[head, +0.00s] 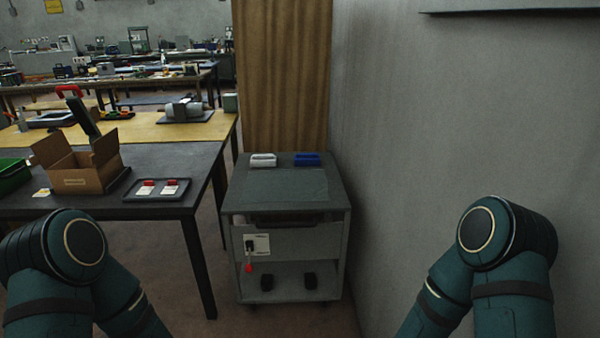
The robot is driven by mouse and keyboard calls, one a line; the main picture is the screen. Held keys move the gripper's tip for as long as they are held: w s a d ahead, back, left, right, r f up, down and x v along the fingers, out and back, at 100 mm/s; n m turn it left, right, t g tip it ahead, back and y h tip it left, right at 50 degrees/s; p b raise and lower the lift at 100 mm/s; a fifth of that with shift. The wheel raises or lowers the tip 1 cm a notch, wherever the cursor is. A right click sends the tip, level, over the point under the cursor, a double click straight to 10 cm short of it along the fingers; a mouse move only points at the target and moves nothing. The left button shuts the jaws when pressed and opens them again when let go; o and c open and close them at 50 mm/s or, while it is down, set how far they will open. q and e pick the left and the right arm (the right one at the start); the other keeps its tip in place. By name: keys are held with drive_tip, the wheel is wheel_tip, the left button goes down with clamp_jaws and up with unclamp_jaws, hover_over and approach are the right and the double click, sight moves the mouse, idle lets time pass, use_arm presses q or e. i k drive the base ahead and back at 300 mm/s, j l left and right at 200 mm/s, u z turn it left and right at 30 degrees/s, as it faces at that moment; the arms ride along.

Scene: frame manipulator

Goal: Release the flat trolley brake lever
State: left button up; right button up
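A grey trolley (284,218) with a flat top stands ahead of me, a little left of the picture's middle. On its front, at the left, is a pale plate (262,240) carrying a small dark lever (249,247). A red knob (248,268) shows just below it. I cannot tell for sure whether this is the brake lever or how it is set. Neither of my grippers shows in the head view. Only my arm links show, low at the left and right, apart from the trolley.
A white-handled block (263,160) and a blue one (306,159) lie on the trolley top. Two dark blocks sit on its lower shelf. A dark table (125,208) with an open cardboard box (76,164) stands left. A wall (400,120) runs along the right. Floor before the trolley looks clear.

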sight(249, 268)
drive_tip(key=i+j+z, duration=1.05)
drive_tip(key=j, duration=0.45)
